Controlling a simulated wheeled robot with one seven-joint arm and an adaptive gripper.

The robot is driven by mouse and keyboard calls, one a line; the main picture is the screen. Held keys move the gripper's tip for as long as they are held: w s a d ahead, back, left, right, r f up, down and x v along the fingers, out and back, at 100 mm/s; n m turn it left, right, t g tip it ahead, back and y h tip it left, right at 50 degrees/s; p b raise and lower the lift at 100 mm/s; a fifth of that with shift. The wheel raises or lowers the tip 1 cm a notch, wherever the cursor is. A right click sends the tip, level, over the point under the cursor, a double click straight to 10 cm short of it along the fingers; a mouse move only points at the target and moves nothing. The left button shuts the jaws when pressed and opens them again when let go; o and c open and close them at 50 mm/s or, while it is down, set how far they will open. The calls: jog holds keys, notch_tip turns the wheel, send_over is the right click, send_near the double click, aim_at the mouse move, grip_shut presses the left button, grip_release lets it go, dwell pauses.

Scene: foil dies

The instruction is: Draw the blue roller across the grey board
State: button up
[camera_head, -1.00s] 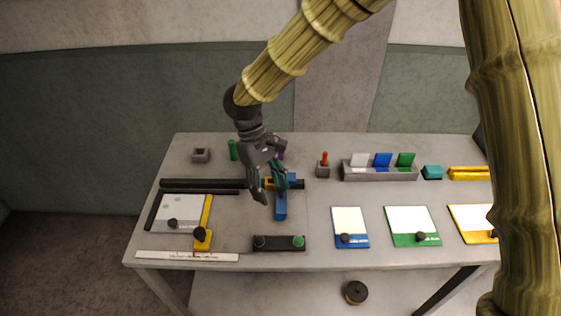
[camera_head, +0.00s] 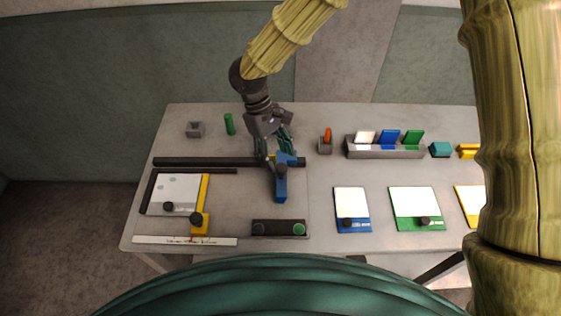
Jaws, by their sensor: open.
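The blue piece that I take for the blue roller (camera_head: 281,189) lies at the middle left of the table, with a dark knob at its far end. The light grey board (camera_head: 180,190) lies to its left, with dark strips along its left and far edges and a yellow bar (camera_head: 203,195) on its right. My gripper (camera_head: 275,157) is open, just behind the blue piece and over the right part of a long dark rail (camera_head: 205,162). Its fingers partly hide the rail and small blue and yellow parts there. I cannot tell whether they touch anything.
A dark bar with a green button (camera_head: 299,229) and a white ruler strip (camera_head: 185,240) lie at the front edge. Blue-edged (camera_head: 352,225) and green-edged (camera_head: 418,225) pads lie to the right. A grey rack (camera_head: 384,152) stands behind them. A green cylinder (camera_head: 229,124) stands at the back left.

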aim_at(281, 166)
jog(key=f, duration=0.2)
jog(key=f+p, duration=0.1)
jog(key=shift+w+d+f, duration=0.4)
jog(key=shift+s+d+f, duration=0.15)
jog(key=shift+s+f, duration=0.1)
jog(key=shift+s, duration=0.55)
jog(key=shift+w+f, duration=0.35)
jog(key=shift+w, duration=0.1)
jog(key=shift+s+r, duration=0.2)
jog(key=shift+s, duration=0.1)
jog(key=c, duration=0.5)
jog(key=shift+f, duration=0.1)
grip_shut()
